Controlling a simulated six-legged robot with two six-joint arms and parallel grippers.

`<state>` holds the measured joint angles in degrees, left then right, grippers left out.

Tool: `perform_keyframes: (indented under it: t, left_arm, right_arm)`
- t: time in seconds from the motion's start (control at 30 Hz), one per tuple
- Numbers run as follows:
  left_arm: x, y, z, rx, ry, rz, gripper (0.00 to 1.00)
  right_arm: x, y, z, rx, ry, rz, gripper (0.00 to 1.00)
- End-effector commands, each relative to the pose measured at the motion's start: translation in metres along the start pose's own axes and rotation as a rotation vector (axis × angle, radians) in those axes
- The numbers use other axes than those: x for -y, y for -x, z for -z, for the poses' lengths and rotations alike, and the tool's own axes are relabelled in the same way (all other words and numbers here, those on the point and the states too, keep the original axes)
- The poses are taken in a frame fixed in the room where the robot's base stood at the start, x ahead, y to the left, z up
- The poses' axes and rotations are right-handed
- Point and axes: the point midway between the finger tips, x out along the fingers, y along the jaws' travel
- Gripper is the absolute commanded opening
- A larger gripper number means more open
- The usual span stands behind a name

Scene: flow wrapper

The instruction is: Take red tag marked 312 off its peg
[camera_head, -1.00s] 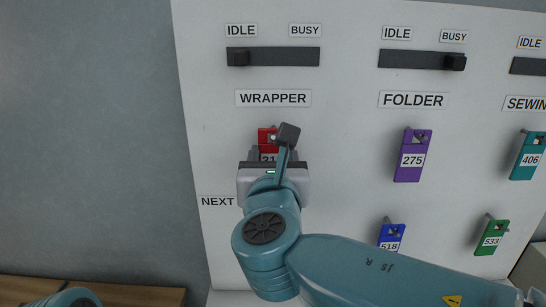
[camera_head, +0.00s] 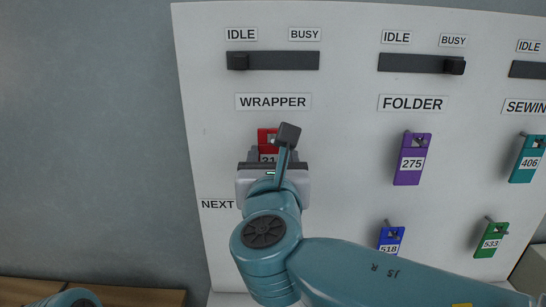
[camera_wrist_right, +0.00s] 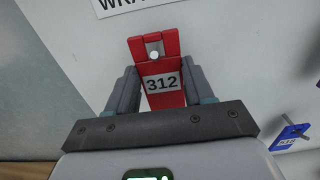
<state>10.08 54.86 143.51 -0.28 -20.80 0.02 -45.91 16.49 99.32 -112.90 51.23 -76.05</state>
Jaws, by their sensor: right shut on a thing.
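The red tag marked 312 (camera_wrist_right: 161,68) hangs on its peg (camera_wrist_right: 154,55) on the white board, under the WRAPPER label. In the head view the red tag (camera_head: 266,136) is partly hidden behind my right gripper (camera_head: 270,155). In the right wrist view the fingers of my right gripper (camera_wrist_right: 161,90) stand on either side of the tag, shut on its edges. The peg's end still shows in the hole at the tag's top. Of my left arm only a small part shows at the bottom left of the head view; its gripper is out of sight.
A purple tag 275 (camera_head: 412,160), a teal tag 406 (camera_head: 528,160), a blue tag 518 (camera_head: 391,240) and a green tag 533 (camera_head: 491,240) hang to the right. The WRAPPER slider (camera_head: 238,61) is at IDLE, the FOLDER slider (camera_head: 455,67) at BUSY.

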Motion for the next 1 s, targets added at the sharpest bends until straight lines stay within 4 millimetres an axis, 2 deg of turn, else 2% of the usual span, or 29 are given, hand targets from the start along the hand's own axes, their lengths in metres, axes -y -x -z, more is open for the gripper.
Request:
perform_keyframes:
  t: [1.0]
  left_arm:
    - [0.003,-0.009,0.000,0.000,0.000,0.000,0.43]
  right_arm:
    - [0.000,0.045,0.000,0.001,0.000,-0.001,0.23]
